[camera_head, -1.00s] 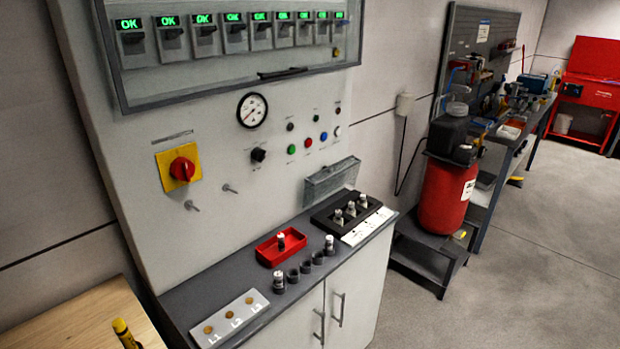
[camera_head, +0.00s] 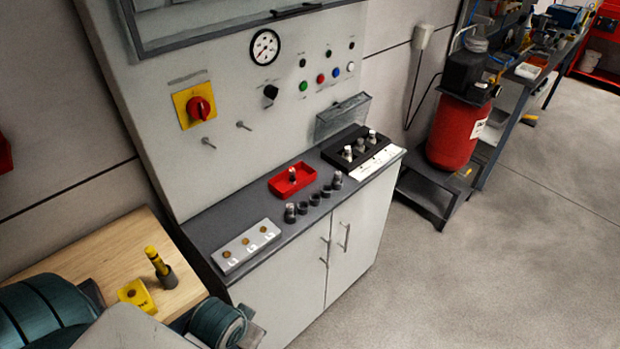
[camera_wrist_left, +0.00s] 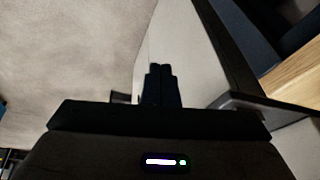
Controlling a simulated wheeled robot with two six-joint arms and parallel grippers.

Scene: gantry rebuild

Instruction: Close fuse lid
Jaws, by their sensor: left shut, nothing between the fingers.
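The fuse lid (camera_head: 342,116) is a grey, see-through flap. It stands open and upright at the back of the black fuse block (camera_head: 329,154), against the panel. Teal parts of my arm fill the lower left of the head view, well away from the lid. My right gripper is in neither view.
A red tray (camera_head: 274,185) with one fuse, a row of dark sockets (camera_head: 314,199) and a labelled L1–L3 plate (camera_head: 224,262) share the grey counter. A wooden table (camera_head: 70,252) stands at left. Cabinet handles (camera_head: 347,238) stick out in front.

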